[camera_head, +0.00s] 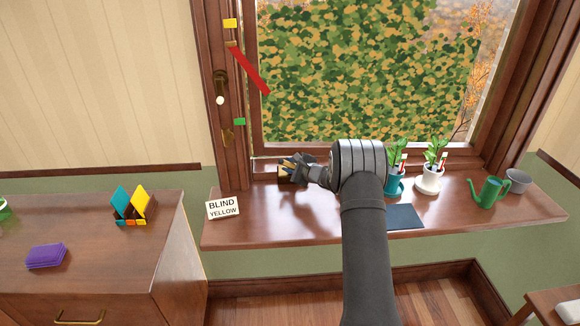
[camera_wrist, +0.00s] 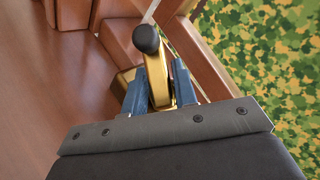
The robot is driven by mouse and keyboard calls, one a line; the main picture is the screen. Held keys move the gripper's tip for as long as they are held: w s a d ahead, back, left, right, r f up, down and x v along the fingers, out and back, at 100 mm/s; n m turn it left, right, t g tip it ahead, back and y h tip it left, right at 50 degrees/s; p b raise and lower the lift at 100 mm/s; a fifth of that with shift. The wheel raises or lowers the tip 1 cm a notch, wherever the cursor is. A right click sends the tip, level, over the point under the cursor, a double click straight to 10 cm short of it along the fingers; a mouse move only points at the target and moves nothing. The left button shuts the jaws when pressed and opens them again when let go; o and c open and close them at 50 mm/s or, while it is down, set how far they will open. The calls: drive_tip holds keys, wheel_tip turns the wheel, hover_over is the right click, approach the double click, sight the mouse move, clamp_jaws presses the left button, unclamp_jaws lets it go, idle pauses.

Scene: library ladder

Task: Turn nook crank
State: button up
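A brass crank (camera_wrist: 157,75) with a round black knob (camera_wrist: 147,39) shows in the wrist view, at the low left part of the window frame. In the head view my gripper (camera_head: 287,168) is at the sill's back left, where it largely hides the crank. In the wrist view my gripper's two blue fingers (camera_wrist: 160,90) stand on either side of the brass arm, below the knob. I cannot tell whether both fingers touch it. A patterned green and tan blind (camera_head: 365,70) covers most of the window. A sign (camera_head: 222,208) on the sill reads "BLIND YELLOW".
The window frame carries a yellow tab (camera_head: 230,23), a green tab (camera_head: 239,122), a slanted red strip (camera_head: 250,70) and a handle (camera_head: 220,88). Potted plants (camera_head: 430,180), a dark mat (camera_head: 405,217) and a green watering can (camera_head: 489,192) occupy the sill's right side.

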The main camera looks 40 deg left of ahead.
drive_tip(key=shift+n, duration=0.3)
drive_tip(key=shift+c, duration=0.3)
drive_tip(key=n+g+h, duration=0.1)
drive_tip(key=n, duration=0.2)
drive_tip(key=shift+s+f+g+h, duration=0.1)
drive_tip(key=shift+g+h, duration=0.3)
drive_tip(key=shift+d+f+n+g+h, duration=0.15)
drive_tip(key=shift+n+g+h, duration=0.35)
drive_tip(key=shift+n, duration=0.6)
drive_tip(key=o, duration=0.9)
drive_tip(key=shift+c, duration=0.2)
drive_tip(key=shift+f, duration=0.15)
drive_tip(key=shift+s, duration=0.1)
drive_tip(key=shift+d, duration=0.1)
